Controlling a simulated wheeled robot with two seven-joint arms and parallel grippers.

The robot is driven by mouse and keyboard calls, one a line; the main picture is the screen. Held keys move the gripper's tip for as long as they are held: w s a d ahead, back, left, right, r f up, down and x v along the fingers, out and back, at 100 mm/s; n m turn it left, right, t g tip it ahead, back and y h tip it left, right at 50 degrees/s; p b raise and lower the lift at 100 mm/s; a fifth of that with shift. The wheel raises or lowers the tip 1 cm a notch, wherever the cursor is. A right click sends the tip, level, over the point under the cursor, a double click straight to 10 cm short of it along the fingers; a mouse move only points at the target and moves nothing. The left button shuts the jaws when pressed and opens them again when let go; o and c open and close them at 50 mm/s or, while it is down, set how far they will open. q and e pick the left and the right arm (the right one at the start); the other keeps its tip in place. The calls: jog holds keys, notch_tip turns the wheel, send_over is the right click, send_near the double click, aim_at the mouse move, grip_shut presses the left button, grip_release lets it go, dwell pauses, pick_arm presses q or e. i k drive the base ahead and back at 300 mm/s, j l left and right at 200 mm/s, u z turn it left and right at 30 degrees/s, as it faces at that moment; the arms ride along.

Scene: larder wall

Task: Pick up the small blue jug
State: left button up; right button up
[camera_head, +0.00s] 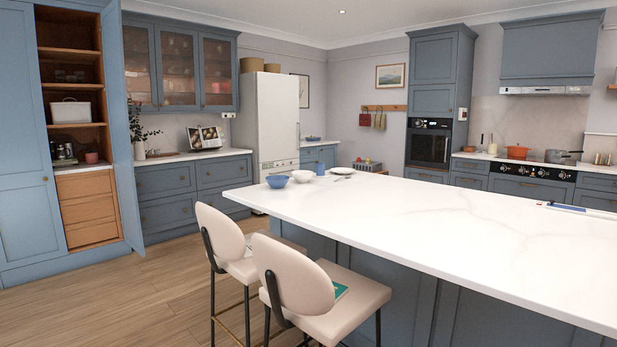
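A small blue upright vessel (321,169), which looks like the small blue jug, stands near the far left end of the white island top (430,205). It is too small in the view to make out a handle or spout. A white bowl (302,176) is just left of it, and a blue bowl (277,182) is further left. Neither of my grippers is in view.
Two cream stools (313,285) stand along the island's near left side. A white plate (342,171) lies right of the blue vessel. The wooden floor (150,300) at left is clear. A tall larder cupboard (82,110) stands open at far left.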

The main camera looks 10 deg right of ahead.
aim_at(320, 167)
jog(key=i+j+u, duration=0.2)
jog(key=i+u, duration=0.2)
jog(key=i, duration=0.15)
jog(key=i+u, duration=0.4)
jog(key=i+j+u, duration=0.1)
jog(key=i+j, duration=0.15)
jog(key=i, duration=0.9)
jog(key=i+j, duration=0.2)
jog(key=i, duration=0.95)
jog(key=i+j+u, duration=0.15)
jog(key=i, duration=1)
jog(key=i+l+z, duration=0.2)
jog(key=i+z, duration=0.65)
jog(key=i, duration=0.15)
jog(key=i+j+z, duration=0.2)
jog(key=i+z, duration=0.2)
jog(key=i+j+z, duration=0.4)
jog(key=i, duration=0.2)
jog(key=i+l+z, duration=0.15)
jog(key=i+z, duration=0.25)
jog(key=i, duration=0.35)
jog(key=i+z, duration=0.45)
jog(key=i, duration=0.3)
